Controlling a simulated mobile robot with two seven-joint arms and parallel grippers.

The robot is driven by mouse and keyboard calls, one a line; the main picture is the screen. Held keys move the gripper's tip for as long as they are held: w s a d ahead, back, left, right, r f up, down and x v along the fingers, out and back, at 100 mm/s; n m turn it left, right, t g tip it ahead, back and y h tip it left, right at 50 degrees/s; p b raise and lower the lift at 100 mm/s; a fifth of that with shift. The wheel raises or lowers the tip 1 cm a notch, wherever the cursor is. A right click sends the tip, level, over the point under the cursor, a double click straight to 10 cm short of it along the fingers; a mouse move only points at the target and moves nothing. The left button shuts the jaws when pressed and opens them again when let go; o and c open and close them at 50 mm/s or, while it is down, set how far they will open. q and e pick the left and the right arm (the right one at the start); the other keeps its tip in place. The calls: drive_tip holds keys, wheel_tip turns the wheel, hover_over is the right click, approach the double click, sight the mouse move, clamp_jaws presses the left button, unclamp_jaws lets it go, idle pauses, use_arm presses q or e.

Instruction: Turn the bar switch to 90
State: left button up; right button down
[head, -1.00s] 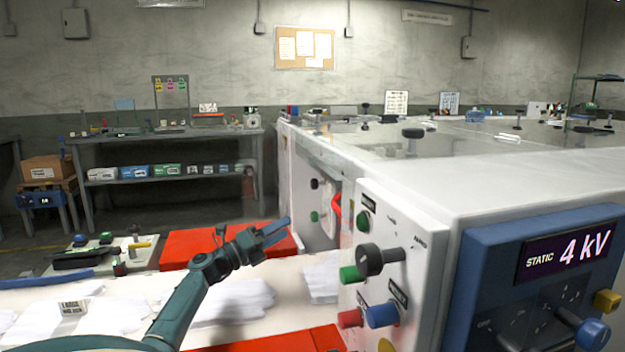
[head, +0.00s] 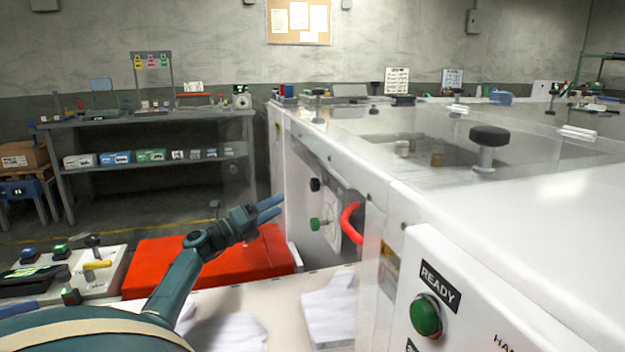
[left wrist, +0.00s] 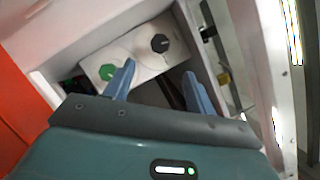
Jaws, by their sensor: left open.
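My left gripper (head: 279,206) is open and empty, its blue fingers pointing towards the recess in the side of the white machine. In the left wrist view its fingers (left wrist: 159,70) are spread apart. A light plate (left wrist: 135,60) in the recess lies beyond them, with a green knob (left wrist: 107,71) and a black knob (left wrist: 160,43). The head view also shows the green knob (head: 316,224) and black knob (head: 315,184), clear of the gripper. I cannot tell which control is the bar switch, and no 90 mark is legible. My right gripper is out of view.
A red curved handle (head: 349,222) stands beside the recess. A front panel has a green READY button (head: 425,315). A red box (head: 195,266) lies below my arm. At left, a control box (head: 112,262) carries a yellow bar (head: 97,265).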

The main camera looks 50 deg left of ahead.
sight(311, 186)
use_arm(q)
drive_tip(key=b+x, duration=0.1)
drive_tip(key=x, duration=1.2)
drive_tip(key=shift+w+a+r, duration=0.15)
drive_tip(key=shift+w, duration=0.05)
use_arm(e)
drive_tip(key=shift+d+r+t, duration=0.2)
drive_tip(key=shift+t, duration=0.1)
use_arm(q)
drive_tip(key=shift+c, duration=0.3)
